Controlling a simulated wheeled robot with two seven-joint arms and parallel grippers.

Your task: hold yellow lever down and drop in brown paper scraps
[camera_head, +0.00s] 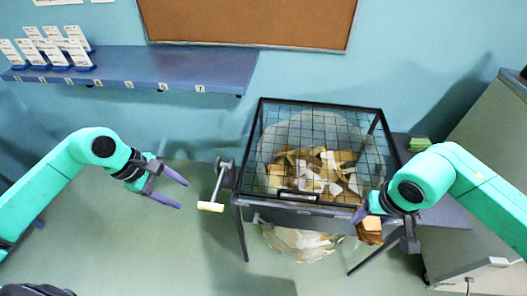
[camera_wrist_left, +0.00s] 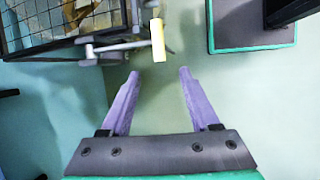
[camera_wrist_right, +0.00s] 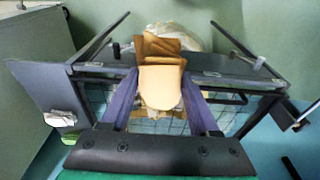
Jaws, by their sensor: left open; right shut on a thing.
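The yellow lever (camera_head: 210,206) is a pale yellow grip on a metal crank at the left side of a black wire-mesh cage (camera_head: 268,110). It also shows in the left wrist view (camera_wrist_left: 158,40). My left gripper (camera_head: 184,192) is open and empty, to the left of the lever and apart from it. My right gripper (camera_head: 362,213) is shut on brown paper scraps (camera_head: 370,230), at the cage's front right corner. The held scraps look like a folded tan and brown stack in the right wrist view (camera_wrist_right: 161,85). More brown and white scraps (camera_head: 315,172) lie inside the cage.
A clear bag of scraps (camera_head: 300,243) hangs under the cage. A dark side shelf (camera_head: 447,213) adjoins the cage on the right, with a green block (camera_head: 420,144) behind. A grey cabinet (camera_head: 470,165) stands at right. A blue wall shelf (camera_head: 180,66) holds white cards.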

